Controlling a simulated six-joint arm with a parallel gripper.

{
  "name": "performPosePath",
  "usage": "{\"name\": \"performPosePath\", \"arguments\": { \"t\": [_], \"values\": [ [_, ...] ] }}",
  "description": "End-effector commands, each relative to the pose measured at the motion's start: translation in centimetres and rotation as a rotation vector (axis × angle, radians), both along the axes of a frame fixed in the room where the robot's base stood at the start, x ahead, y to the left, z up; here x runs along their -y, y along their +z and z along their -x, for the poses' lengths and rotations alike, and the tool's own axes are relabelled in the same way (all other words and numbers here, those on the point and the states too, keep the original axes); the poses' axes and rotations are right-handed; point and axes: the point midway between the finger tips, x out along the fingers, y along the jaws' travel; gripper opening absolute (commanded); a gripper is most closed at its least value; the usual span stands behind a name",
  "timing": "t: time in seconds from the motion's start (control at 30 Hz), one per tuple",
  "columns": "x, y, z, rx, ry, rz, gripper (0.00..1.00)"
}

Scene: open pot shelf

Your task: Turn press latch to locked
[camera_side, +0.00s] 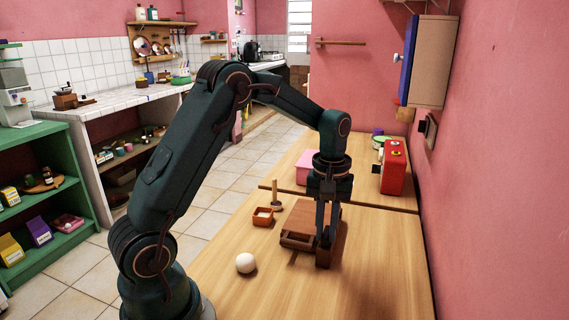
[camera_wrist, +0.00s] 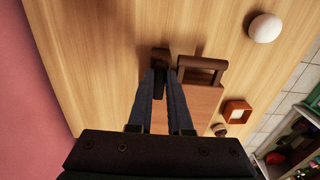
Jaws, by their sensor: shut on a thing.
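A brown wooden press (camera_side: 303,215) stands on the wooden table, with an open frame-like part (camera_side: 297,241) at its front left. It also shows in the wrist view (camera_wrist: 200,100), with the frame part (camera_wrist: 203,68) beside my fingers. My gripper (camera_side: 326,238) points down at the press's front right corner. In the wrist view my gripper (camera_wrist: 162,78) is shut on a dark narrow piece, which I take to be the press latch (camera_wrist: 160,55). My fingers hide most of the latch, so I cannot tell its exact angle.
A white ball (camera_side: 246,263) lies to the front left. A small orange box (camera_side: 263,216) and a wooden peg on a round base (camera_side: 276,195) stand left of the press. A red machine (camera_side: 393,167) and a pink box stand behind. A pink wall bounds the right; the front table is clear.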

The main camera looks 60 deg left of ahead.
Motion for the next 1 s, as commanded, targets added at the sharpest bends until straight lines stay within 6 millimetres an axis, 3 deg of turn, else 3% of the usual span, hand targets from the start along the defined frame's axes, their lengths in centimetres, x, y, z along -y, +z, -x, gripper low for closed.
{"name": "performPosePath", "arguments": {
  "t": [0.37,0.4,0.47,0.77,1.0],
  "values": [
    [0.0,0.1,0.0,0.001,0.007,0.001,0.00],
    [0.0,0.1,0.0,0.001,0.007,0.001,0.29],
    [0.0,0.1,0.0,0.002,0.006,0.001,0.47],
    [0.0,0.1,0.0,0.001,0.005,0.001,0.47],
    [0.0,2.8,-0.1,0.007,0.005,-0.001,0.47]
  ]
}}
